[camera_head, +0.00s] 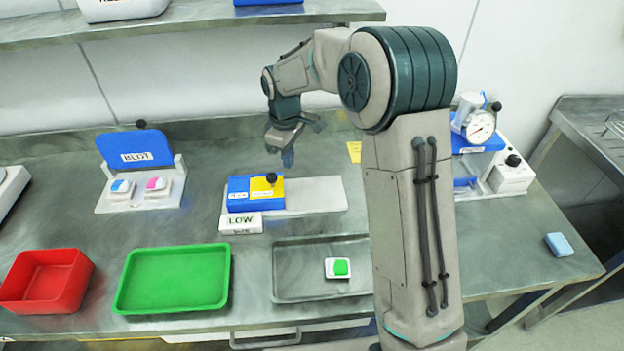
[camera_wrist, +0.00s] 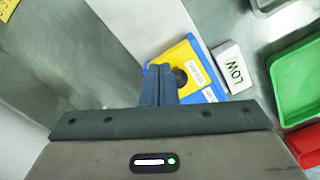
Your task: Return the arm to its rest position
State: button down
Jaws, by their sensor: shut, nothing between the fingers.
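My arm rises in front of the bench and bends over it in the head view. My gripper (camera_head: 288,158) hangs over the back of the bench, behind the blue and yellow device (camera_head: 240,195) marked LOW. The fingers are shut with nothing between them. In the wrist view my gripper (camera_wrist: 160,75) shows its closed fingers in front of the blue and yellow device (camera_wrist: 197,62) with its black knob. The gripper appears apart from the device. My upper arm hides part of the bench to the right.
A red bin (camera_head: 45,290), a green tray (camera_head: 125,290) and a grey tray (camera_head: 290,290) with a white and green piece (camera_head: 340,268) line the front. The BLOT stand (camera_head: 135,150) is left. A gauge device (camera_head: 480,127) stands right. A shelf (camera_head: 200,22) hangs above.

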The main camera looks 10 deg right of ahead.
jog(key=shift+r, duration=0.55)
jog(key=s+d+r+m+t, duration=0.1)
jog(key=s+d+r+m, duration=0.2)
jog(key=s+d+r, duration=0.25)
jog(key=s+d+r+m+t, duration=0.1)
jog(key=s+d+m, duration=0.3)
jog(key=s, duration=0.7)
jog(key=s+d+r+m+t, duration=0.1)
jog(key=s+d+r+m, duration=0.2)
jog(key=s, duration=0.8)
jog(key=shift+s+d+m, duration=0.35)
jog(key=shift+d+m, duration=0.4)
jog(key=shift+m, duration=0.25)
jog(key=shift+r, duration=0.1)
